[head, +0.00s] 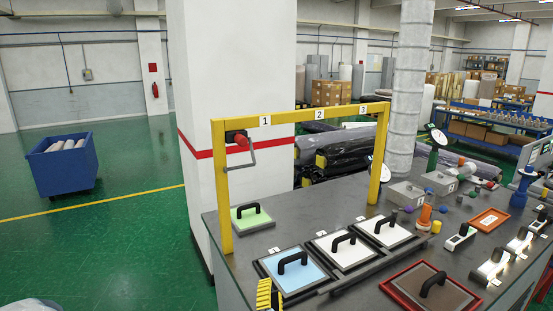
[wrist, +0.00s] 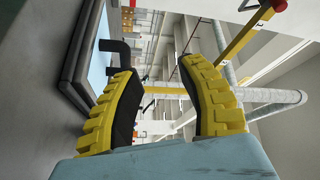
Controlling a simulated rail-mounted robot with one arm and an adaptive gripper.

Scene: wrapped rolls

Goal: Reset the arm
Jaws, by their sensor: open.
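In the wrist view my gripper (wrist: 158,72) shows two yellow ribbed fingers with dark inner pads. They stand wide apart with nothing between them. In the head view a yellow ribbed finger of my gripper shows at the bottom edge, by the near left corner of the workbench (head: 232,240); the rest of the arm is out of view. A light-blue lidded panel (head: 284,269) with a black handle lies close to the right of it. The same panel (wrist: 98,48) shows at the upper left of the wrist view, apart from the fingers.
A yellow frame (head: 290,116) numbered 1 to 3 stands over the bench, with a red-knobbed crank (head: 240,139) on its left. White panels (head: 345,247), a green panel (head: 250,217) and a brown panel (head: 430,290) lie around. A white pillar (head: 225,60) stands behind. Floor at left is clear around a blue cart (head: 62,172).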

